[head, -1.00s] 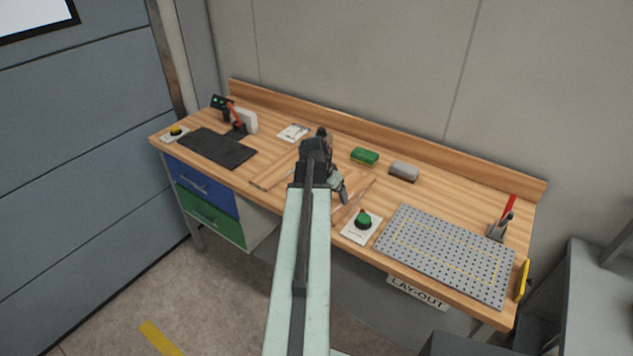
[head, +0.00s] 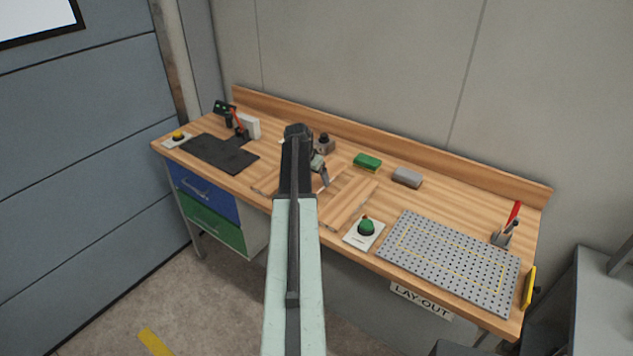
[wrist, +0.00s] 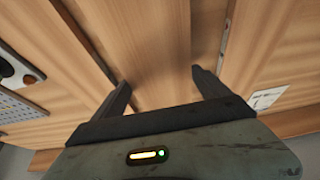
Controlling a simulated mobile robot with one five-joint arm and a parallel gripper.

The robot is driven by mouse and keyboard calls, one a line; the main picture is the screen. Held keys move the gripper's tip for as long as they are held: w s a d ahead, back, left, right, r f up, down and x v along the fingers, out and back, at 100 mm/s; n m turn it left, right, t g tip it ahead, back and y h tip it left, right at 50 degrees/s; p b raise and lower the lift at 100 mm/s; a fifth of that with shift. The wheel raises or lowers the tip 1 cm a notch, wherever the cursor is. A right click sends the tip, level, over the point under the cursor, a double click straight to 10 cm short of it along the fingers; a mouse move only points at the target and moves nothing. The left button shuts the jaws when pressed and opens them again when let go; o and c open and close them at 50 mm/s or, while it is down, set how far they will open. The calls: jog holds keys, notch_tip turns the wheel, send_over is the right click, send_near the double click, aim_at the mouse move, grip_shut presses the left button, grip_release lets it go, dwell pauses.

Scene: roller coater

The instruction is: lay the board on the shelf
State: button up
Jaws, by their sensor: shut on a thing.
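My gripper (wrist: 162,90) shows in the wrist view with its two dark fingers apart, on either side of a pale wooden board (wrist: 160,45). It is shut on this board, whose grain is close to that of the bench. In the head view my gripper (head: 322,176) is over the middle of the bench, partly hidden behind my own arm. My arm hides much of the board there, and its outline blends with the wood. I cannot pick out the shelf with certainty in either view.
The wooden bench (head: 465,208) bears a black mat (head: 215,152), a green block (head: 367,161), a grey block (head: 407,177), a green knob (head: 366,227), a perforated plate (head: 450,258) and a red-handled clamp (head: 508,232). A raised back edge (head: 400,142) runs along the wall.

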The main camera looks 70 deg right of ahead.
aim_at(313, 179)
jog(key=shift+w+d, duration=0.1)
jog(key=shift+d, duration=0.1)
jog(key=f+b, duration=0.4)
jog(key=shift+w+d, duration=0.1)
jog(key=shift+d, duration=0.15)
jog(key=shift+r, duration=0.2)
jog(key=shift+f, duration=0.15)
jog(key=o, duration=1.7)
jog(key=p+v, duration=1.1)
jog(key=shift+r, duration=0.4)
jog(key=shift+a+r+p, duration=0.3)
jog(key=shift+r+p, duration=0.05)
jog(key=shift+p, duration=0.05)
jog(key=shift+f, duration=0.1)
